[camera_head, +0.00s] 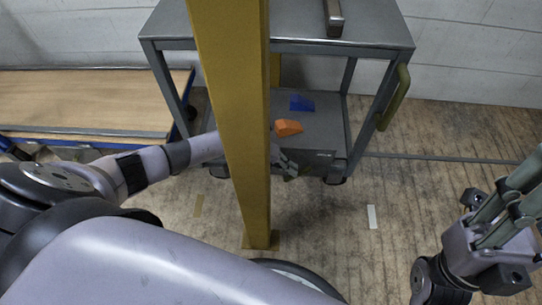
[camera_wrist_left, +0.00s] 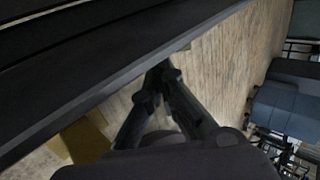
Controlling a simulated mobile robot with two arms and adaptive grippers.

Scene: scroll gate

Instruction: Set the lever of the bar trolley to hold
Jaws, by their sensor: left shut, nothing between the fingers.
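The grey bar trolley (camera_head: 375,42) stands beyond a yellow post that hides part of it. An orange wedge-shaped piece (camera_head: 288,128) and a blue piece (camera_head: 301,102) show at its lower shelf; I cannot tell which, if either, is the lever. My left arm passes behind the post. My left gripper (camera_head: 287,165) is at the front edge of the lower shelf, just below the orange piece. In the left wrist view its fingers (camera_wrist_left: 160,72) meet, empty, beside a dark edge. My right gripper (camera_head: 515,195) is at the right, well away from the trolley; its fingertips are unclear.
The yellow post (camera_head: 232,110) stands close in front of the trolley, on a floor plate. An olive handle (camera_head: 395,97) is on the trolley's right side. A dark block (camera_head: 333,20) lies on its top. A low wooden platform (camera_head: 90,98) is at the left. Floor at centre right is clear.

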